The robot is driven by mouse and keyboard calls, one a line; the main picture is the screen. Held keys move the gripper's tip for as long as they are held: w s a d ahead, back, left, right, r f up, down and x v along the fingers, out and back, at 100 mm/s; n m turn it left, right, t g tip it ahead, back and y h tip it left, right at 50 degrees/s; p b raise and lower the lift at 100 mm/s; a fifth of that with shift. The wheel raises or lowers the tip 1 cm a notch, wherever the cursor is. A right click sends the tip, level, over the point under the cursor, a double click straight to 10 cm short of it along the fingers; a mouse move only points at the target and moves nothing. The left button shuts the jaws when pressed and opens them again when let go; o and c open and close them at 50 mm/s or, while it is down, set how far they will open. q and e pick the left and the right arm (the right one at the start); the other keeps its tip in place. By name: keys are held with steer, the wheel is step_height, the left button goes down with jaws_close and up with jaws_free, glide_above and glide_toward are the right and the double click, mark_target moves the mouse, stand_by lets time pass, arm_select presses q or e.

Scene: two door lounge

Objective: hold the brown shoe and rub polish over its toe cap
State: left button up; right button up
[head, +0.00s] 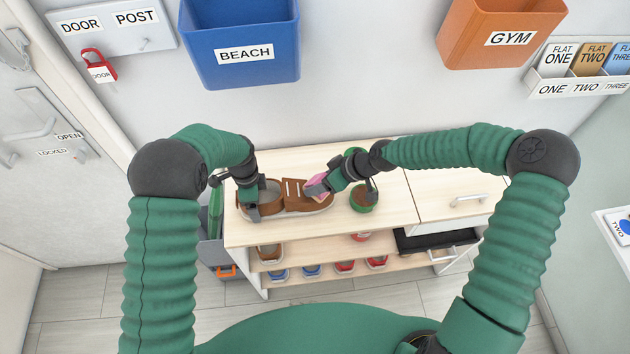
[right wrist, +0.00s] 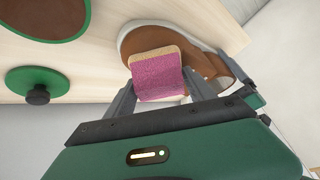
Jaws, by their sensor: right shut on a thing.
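The brown shoe (head: 290,192), with a pale sole, lies on the wooden bench top with its toe to the right. My left gripper (head: 254,203) is at its heel end, with dark fingers against the shoe; whether they are closed on it is unclear. My right gripper (head: 326,183) is shut on a pink pad with a tan layer (right wrist: 157,75), which is over the toe end; contact cannot be told. It also shows in the head view (head: 316,184). A green tin of brown polish (head: 362,198) stands right of the toe.
A green lid with a black knob (right wrist: 38,82) lies near the tin. The bench (head: 385,217) has shelves of small shoes below and a drawer at right. A blue BEACH bin (head: 240,35) and an orange GYM bin (head: 490,30) hang on the wall behind.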

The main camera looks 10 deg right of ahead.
mark_target(307, 186)
steer(key=shift+d+f, duration=0.25)
steer(key=shift+d, duration=0.45)
steer(key=shift+d+f, duration=0.2)
steer(key=shift+d, duration=0.45)
steer(key=shift+a+r, duration=0.3)
steer(key=shift+a, duration=0.8)
steer(key=shift+a+r, duration=0.35)
steer(key=shift+a, duration=0.7)
steer(key=shift+a+r, duration=0.3)
steer(key=shift+a, duration=0.8)
steer(key=shift+d+r, duration=0.3)
steer(key=shift+r, duration=0.65)
steer(key=shift+d+r, duration=0.35)
steer(key=shift+r, duration=0.65)
steer(key=shift+d+r, duration=0.3)
steer(key=shift+r, duration=0.65)
steer(key=shift+d+r, duration=0.25)
steer(key=shift+r, duration=0.5)
steer(key=shift+d+r, duration=0.2)
steer(key=shift+r, duration=0.5)
